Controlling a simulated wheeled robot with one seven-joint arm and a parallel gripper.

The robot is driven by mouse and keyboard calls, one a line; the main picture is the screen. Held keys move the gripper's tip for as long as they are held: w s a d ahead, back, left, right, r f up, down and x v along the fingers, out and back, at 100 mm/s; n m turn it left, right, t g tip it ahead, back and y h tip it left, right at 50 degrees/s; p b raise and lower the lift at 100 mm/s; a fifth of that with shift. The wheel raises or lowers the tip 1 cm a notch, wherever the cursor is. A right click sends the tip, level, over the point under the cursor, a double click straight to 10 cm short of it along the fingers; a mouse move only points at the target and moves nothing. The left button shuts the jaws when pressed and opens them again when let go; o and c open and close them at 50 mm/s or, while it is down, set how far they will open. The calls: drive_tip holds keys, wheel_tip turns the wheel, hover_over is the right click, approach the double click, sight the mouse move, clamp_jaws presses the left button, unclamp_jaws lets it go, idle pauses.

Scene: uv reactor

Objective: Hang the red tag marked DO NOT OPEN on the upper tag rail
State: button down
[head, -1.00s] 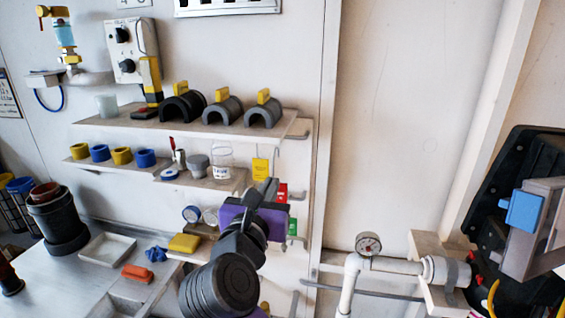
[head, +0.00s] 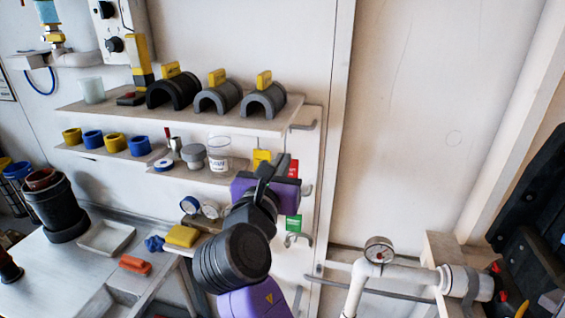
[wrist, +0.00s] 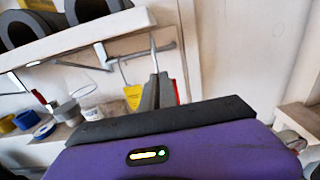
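The red tag (head: 293,170) shows as a small red patch at my gripper's fingers, and as a red edge beside them in the wrist view (wrist: 177,92). Its lettering cannot be read. My gripper (head: 283,165) appears shut on it; the fingers (wrist: 158,90) are close together, and a thin grey hook (wrist: 153,52) stands above them. The fingers hide most of the tag. The upper tag rail (head: 304,126) is under the right end of the top shelf, above my fingers. A yellow tag (head: 262,157) hangs just left of the fingers.
A lower rail end (head: 307,190) sits right of my gripper, and a green tag (head: 293,222) hangs below. The top shelf (head: 190,118) carries half-round covers. A pipe with a gauge (head: 379,250) is at lower right.

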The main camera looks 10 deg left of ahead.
drive_tip(key=w+f+b, duration=0.2)
drive_tip(key=w+b, duration=0.5)
drive_tip(key=w, duration=0.1)
drive_tip(key=shift+w+d+f, duration=0.15)
drive_tip(key=shift+w+f, duration=0.2)
drive_tip(key=shift+f, duration=0.05)
idle(0.6)
drive_tip(key=c, duration=1.6)
unclamp_jaws()
drive_tip(key=shift+s+f, duration=0.1)
drive_tip(key=shift+s, duration=0.05)
